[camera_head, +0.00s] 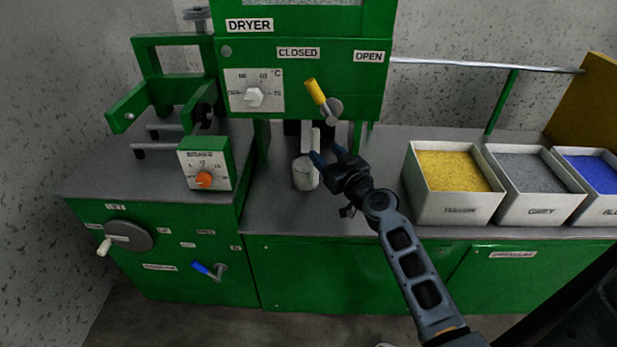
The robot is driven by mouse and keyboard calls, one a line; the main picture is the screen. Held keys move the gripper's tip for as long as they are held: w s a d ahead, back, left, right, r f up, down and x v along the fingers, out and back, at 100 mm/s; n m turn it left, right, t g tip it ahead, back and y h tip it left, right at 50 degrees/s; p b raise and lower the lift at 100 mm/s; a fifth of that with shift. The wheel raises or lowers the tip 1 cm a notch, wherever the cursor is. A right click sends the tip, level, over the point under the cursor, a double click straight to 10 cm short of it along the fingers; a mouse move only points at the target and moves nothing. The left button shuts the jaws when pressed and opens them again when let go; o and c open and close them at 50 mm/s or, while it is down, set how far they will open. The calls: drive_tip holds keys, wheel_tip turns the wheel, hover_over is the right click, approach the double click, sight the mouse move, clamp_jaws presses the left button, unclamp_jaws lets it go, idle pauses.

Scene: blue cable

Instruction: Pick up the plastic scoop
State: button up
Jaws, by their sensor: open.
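A pale grey-white scoop (306,174) rests on the grey worktop under the dryer. It looks like a cup with a flat handle (312,138) rising behind it, partly hidden by my gripper. My gripper (327,156) is open, with its dark blue fingertips just right of the scoop and near the handle. One fingertip overlaps the handle's lower part in the picture. I cannot tell whether it touches. Nothing shows between the fingers.
The green dryer (300,75) with a yellow lever (315,92) overhangs the scoop. A green machine with an orange knob (204,180) stands left. White bins of yellow (455,212), grey (535,211) and blue granules stand right. Bare worktop (272,215) lies in front of the scoop.

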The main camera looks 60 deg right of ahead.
sight(317, 138)
drive_tip(key=shift+w+d+r, duration=0.15)
drive_tip(key=shift+w+d, duration=0.05)
drive_tip(key=shift+d, duration=0.25)
drive_tip(key=shift+w+d+r, duration=0.1)
drive_tip(key=shift+w+d, duration=0.05)
drive_tip(key=shift+d, duration=0.3)
drive_tip(key=shift+p+x, duration=0.6)
drive_tip(key=shift+x, duration=0.65)
drive_tip(key=shift+p+x, duration=0.6)
drive_tip(key=shift+x, duration=1.65)
drive_tip(key=shift+a+r, duration=0.1)
drive_tip(key=shift+r, duration=0.05)
drive_tip(key=shift+c, duration=0.4)
clamp_jaws()
